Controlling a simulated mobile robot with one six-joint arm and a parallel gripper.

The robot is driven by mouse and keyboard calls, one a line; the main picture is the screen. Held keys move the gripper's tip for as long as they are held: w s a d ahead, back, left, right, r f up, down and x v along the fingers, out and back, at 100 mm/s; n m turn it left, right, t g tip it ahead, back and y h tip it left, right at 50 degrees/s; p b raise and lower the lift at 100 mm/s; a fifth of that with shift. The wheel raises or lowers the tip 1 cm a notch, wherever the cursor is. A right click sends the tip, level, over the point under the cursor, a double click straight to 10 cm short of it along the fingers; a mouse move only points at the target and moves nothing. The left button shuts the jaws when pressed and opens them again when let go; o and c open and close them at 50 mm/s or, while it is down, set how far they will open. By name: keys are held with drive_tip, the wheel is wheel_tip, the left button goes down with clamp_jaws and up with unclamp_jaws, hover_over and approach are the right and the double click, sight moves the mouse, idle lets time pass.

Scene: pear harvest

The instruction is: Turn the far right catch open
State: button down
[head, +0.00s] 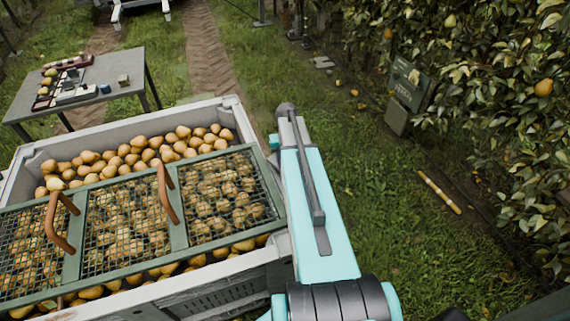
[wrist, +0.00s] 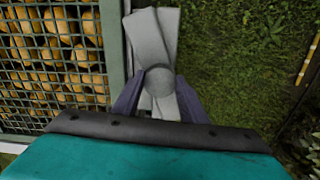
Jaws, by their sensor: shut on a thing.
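The far right catch (wrist: 153,42) is a pale grey winged piece with a round hub, beside the green edge of the mesh lid in the wrist view. Its long axis runs nearly along that edge, slightly tilted. My gripper (wrist: 159,88) is shut on the catch, with one dark purple finger on each side of the hub. The green mesh lid (head: 178,236) with two brown handles lies over part of the grey bin (head: 232,107). In the head view my arm hides the catch and my gripper.
Pears (head: 150,146) fill the bin and show beyond the lid. A grey table (head: 122,68) with small items stands at the back left. Grass is open to the right, with a yellow-banded stick (head: 440,192), a green box (head: 408,88) and leafy pear trees (head: 500,130).

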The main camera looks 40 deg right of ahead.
drive_tip(key=shift+w+r, duration=0.15)
drive_tip(key=shift+w, duration=0.2)
drive_tip(key=c, duration=1.1)
unclamp_jaws()
drive_tip(key=shift+s, duration=0.1)
drive_tip(key=shift+s, duration=0.1)
drive_tip(key=shift+r, duration=0.7)
wheel_tip(320, 180, up, 12)
drive_tip(key=b, duration=0.2)
drive_tip(key=shift+r, duration=0.15)
